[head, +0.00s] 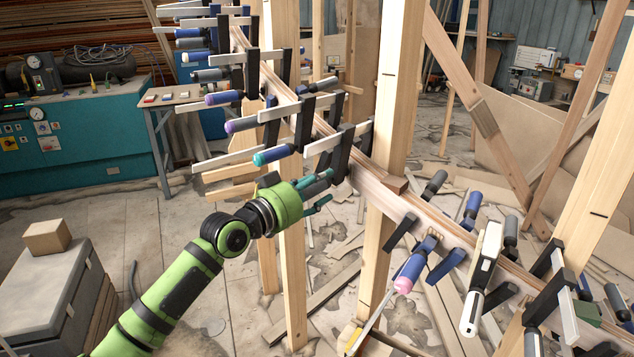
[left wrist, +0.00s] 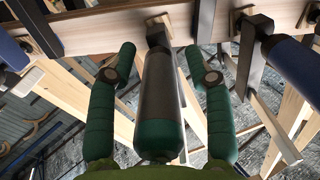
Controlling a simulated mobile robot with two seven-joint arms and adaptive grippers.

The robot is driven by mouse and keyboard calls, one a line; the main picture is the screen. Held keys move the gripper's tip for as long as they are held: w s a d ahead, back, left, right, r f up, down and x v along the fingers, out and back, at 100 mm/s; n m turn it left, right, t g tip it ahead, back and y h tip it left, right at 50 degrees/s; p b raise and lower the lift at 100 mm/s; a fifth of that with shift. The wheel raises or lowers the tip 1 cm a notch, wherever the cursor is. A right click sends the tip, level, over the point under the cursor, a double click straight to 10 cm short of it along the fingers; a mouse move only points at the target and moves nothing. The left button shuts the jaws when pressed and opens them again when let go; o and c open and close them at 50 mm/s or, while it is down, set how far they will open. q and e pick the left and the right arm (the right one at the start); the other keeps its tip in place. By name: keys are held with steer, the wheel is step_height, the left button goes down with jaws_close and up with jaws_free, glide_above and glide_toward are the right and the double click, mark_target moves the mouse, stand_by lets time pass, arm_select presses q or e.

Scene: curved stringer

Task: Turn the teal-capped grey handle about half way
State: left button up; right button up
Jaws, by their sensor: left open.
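The grey handle with the teal cap (left wrist: 161,97) fills the middle of the left wrist view, its cap toward my palm and its far end at a clamp on the wooden stringer (left wrist: 95,32). My left gripper (left wrist: 160,60) is open, with one green finger on each side of the handle. Gaps show between the fingers and the handle. In the head view my left gripper (head: 322,191) reaches in below the curved stringer (head: 375,186), and its fingers and wrist hide most of the handle. My right gripper is not in view.
A clamp with a blue, teal-ended handle (head: 273,155) is just above my left gripper. More clamps line the stringer, including a pink-ended one (head: 407,274) to the right. A wooden post (head: 293,285) stands close to my wrist. Open floor lies at left (head: 120,225).

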arm_select(q)
jaws_close()
steer(key=shift+r, duration=0.1)
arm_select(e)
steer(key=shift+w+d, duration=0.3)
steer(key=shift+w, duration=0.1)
arm_select(q)
steer(key=shift+r+n, duration=0.1)
steer(key=shift+n, duration=0.2)
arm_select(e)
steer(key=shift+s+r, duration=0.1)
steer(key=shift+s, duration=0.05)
arm_select(q)
steer(key=n, duration=0.2)
steer(key=shift+a+r+n+p, duration=0.1)
steer(key=shift+n+p, duration=0.2)
steer(key=n+p, duration=0.1)
steer(key=n, duration=0.4)
steer(key=shift+w+r+p, duration=0.1)
steer(key=shift+p, duration=0.25)
steer(key=n+p, duration=0.2)
steer(key=n, duration=0.3)
steer(key=shift+a+n, duration=0.1)
steer(key=shift+n, duration=0.3)
steer(key=shift+f+n+p, duration=0.2)
steer(key=shift+n+p, duration=0.95)
steer(key=shift+n, duration=0.75)
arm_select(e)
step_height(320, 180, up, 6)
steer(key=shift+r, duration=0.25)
